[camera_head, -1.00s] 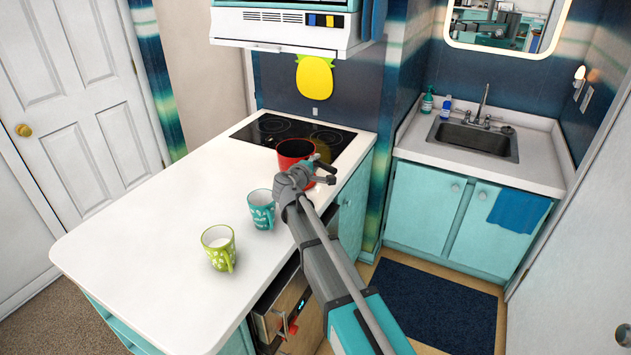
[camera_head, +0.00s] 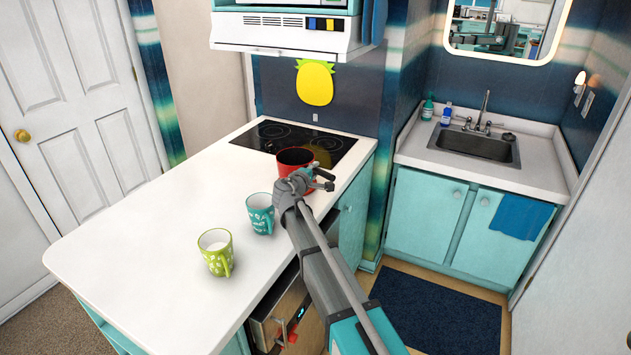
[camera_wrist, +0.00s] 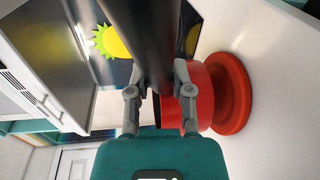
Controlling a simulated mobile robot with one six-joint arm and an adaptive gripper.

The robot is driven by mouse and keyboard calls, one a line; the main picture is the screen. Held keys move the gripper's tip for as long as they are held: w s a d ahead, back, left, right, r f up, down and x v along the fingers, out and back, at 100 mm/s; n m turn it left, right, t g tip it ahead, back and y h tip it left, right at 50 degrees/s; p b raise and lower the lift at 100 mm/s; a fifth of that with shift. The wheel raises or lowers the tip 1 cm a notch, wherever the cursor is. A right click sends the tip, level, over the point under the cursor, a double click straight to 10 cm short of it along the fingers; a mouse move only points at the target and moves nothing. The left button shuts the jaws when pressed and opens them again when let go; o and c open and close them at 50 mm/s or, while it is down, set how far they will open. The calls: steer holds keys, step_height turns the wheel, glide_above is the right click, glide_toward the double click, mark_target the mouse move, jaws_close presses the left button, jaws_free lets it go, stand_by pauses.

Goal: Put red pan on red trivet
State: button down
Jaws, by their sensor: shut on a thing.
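The red pan (camera_head: 283,163) stands upright at the front edge of the cooktop area, its dark inside showing. In the wrist view its red side (camera_wrist: 196,92) is right of my fingers. My gripper (camera_head: 316,180) is shut on the pan; in the wrist view its two fingers (camera_wrist: 158,92) are either side of a dark bar that looks like the handle. A wider red disc, the red trivet (camera_wrist: 236,94), lies on the white counter under the pan. I cannot tell whether pan and trivet touch. The trivet is hidden in the head view.
The black cooktop (camera_head: 335,141) is just behind the pan. A teal mug (camera_head: 260,214) and a green mug (camera_head: 214,254) stand on the white counter (camera_head: 150,240) to the left of my arm. The counter's left part is clear.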

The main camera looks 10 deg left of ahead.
steer(key=shift+f+b, duration=1.3)
steer(key=shift+f, duration=0.4)
steer(key=c, duration=0.5)
jaws_free()
steer(key=shift+r, duration=0.2)
steer(key=shift+p+v, duration=0.55)
steer(key=shift+v, duration=3.2)
